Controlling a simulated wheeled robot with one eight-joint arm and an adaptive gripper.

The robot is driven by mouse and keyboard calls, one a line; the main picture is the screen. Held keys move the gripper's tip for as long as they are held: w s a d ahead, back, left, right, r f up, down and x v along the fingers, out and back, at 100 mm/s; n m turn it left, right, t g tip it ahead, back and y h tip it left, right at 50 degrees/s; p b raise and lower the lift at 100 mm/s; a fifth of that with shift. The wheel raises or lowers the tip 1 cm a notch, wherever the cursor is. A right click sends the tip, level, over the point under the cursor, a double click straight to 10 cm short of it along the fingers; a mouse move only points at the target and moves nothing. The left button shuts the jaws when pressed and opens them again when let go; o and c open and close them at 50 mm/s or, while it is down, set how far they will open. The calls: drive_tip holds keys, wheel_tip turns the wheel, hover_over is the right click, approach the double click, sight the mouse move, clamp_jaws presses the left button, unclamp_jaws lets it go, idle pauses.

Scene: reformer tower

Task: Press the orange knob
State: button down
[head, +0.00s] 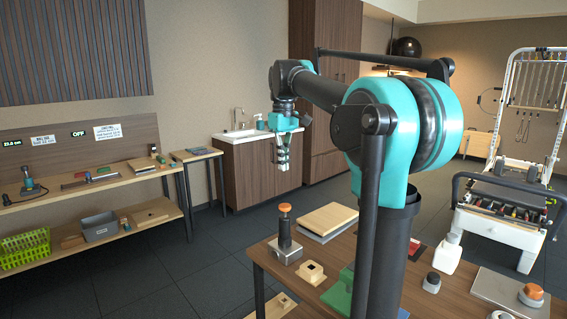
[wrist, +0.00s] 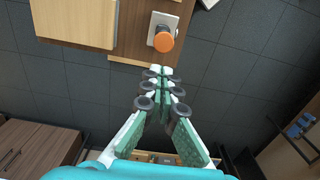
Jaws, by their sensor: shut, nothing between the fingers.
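An orange knob (head: 285,207) tops a dark upright post on a grey metal base (head: 285,250) near the far left corner of the brown table. In the wrist view the orange knob (wrist: 164,43) shows from above, just beyond my fingertips. My gripper (head: 283,167) hangs fingers-down, higher than the knob in the head view, with a gap in the picture between them. It also shows in the wrist view (wrist: 161,74), its green fingers closed together and empty. Another orange knob (head: 532,291) sits low on a grey box at the table's right.
A stack of boards (head: 328,219) lies behind the post, and a small wooden block (head: 311,272) lies in front. A white bottle (head: 447,254) stands farther right. A sink cabinet (head: 255,171) and a workbench (head: 100,182) stand beyond open floor.

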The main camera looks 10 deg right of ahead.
sight(281, 206)
drive_tip(key=r, duration=0.1)
drive_tip(key=s+r, duration=0.1)
drive_tip(key=a, duration=0.1)
drive_tip(key=shift+s+a+r, duration=0.1)
drive_tip(key=shift+s+r, duration=0.15)
drive_tip(key=shift+r, duration=0.15)
drive_tip(key=shift+f, duration=0.1)
wheel_tip(281, 206, down, 14)
drive_tip(key=shift+r, duration=0.1)
idle(0.4)
